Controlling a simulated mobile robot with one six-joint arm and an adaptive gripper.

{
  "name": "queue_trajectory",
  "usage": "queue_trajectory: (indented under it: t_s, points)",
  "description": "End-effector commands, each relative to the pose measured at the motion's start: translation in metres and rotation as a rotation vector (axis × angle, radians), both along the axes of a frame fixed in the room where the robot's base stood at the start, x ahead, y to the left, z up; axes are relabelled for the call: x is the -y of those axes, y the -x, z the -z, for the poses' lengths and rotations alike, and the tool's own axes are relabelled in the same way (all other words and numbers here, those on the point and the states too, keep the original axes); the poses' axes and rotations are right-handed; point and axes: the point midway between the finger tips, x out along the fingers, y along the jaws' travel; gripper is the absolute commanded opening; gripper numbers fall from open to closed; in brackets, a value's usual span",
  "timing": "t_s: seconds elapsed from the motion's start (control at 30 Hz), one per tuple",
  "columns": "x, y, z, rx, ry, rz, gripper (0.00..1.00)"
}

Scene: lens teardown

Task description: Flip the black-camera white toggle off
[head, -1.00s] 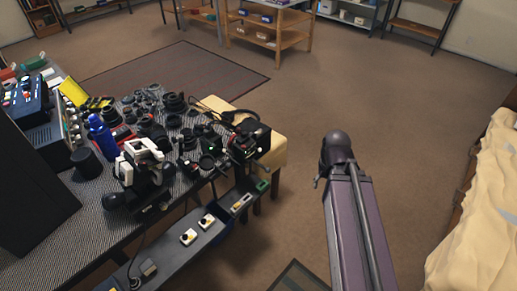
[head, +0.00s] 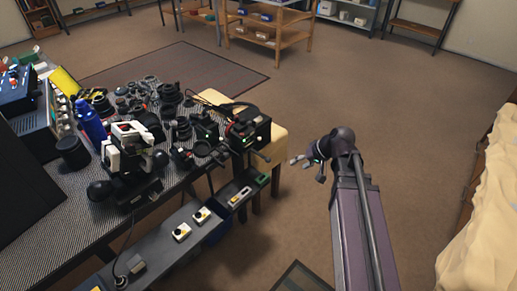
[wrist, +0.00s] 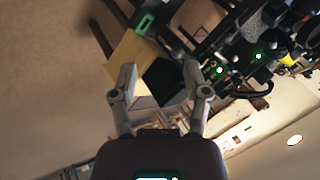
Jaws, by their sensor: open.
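A black camera-like device (head: 250,129) with small green lights stands at the table's right corner in the head view. In the wrist view, green lights on dark equipment (wrist: 222,80) show right of the fingers. I cannot clearly make out a white toggle or its position. My gripper (head: 298,160) is open and empty, to the right of the black device, with clear air between them. In the wrist view, my gripper's two fingers (wrist: 161,77) are spread, with a dark boxy shape beyond them.
A white-and-black device (head: 128,158), a blue bottle (head: 91,122) and several lens parts crowd the table. A cream-topped stool (head: 279,141) stands behind the corner. A lower shelf with small boxes (head: 181,232) runs along the front.

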Motion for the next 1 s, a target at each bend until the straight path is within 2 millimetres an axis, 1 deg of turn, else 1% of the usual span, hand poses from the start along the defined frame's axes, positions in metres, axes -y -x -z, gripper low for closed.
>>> queue_trajectory:
  t_s: [0.03, 0.13, 0.4, 0.6, 0.8, 1.0]
  points:
    - [-0.005, -0.011, 0.015, 0.024, -0.047, -0.002, 0.61]
    - [-0.015, -0.028, 0.022, 0.078, -0.147, -0.005, 0.61]
    - [-0.031, -0.072, 0.031, 0.228, -0.406, 0.016, 0.61]
    - [-0.034, -0.098, 0.030, 0.320, -0.557, 0.047, 0.61]
    - [-0.033, -0.110, 0.026, 0.368, -0.634, 0.069, 0.61]
    - [-0.032, -0.112, 0.023, 0.380, -0.650, 0.074, 0.61]
